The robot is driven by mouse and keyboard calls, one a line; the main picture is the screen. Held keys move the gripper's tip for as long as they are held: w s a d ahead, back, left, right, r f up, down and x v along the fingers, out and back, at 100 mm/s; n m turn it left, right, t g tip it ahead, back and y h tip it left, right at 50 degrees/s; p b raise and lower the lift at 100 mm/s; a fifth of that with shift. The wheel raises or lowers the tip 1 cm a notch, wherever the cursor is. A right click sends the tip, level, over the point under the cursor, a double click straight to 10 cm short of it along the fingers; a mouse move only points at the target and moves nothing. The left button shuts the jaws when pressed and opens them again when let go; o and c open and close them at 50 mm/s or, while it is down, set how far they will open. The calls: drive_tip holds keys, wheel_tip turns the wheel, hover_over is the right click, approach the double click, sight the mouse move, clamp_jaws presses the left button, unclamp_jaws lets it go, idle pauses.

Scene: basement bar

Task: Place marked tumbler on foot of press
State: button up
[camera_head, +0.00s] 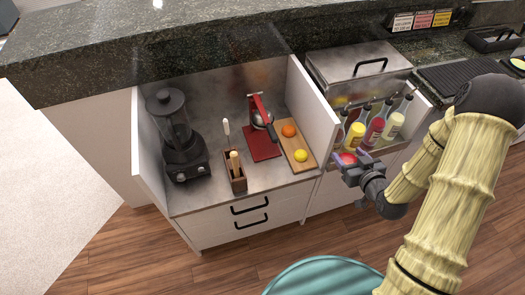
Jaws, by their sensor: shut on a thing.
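My gripper (346,160) is to the right of the press, beyond the bay's right partition and in front of the bottle rack. It is shut on a small reddish, round thing (348,158), apparently the tumbler. The fingers and the small size hide its shape, and I cannot make out a mark on it.
A board (299,155) with an orange (289,130) and a lemon (301,155) lies right of the press. A utensil holder (237,180) and blender (178,140) stand left. The white partition (312,110) rises between bay and bottles (373,130). A teal round seat (322,280) is in front.

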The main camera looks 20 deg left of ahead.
drive_tip(key=s+a+f+n+g+y+b, duration=0.2)
drive_tip(key=s+f+b, duration=0.1)
drive_tip(key=f+b, duration=0.4)
drive_tip(key=s+a+f+n+g+y+b, duration=0.2)
drive_tip(key=s+f+n+b, duration=0.1)
drive_tip(key=f+b, duration=0.4)
drive_tip(key=b, duration=0.3)
drive_tip(key=shift+s+f+g, duration=0.15)
drive_tip(key=shift+s+g, duration=0.05)
drive_tip(key=shift+g, duration=0.1)
drive_tip(key=shift+a, duration=0.1)
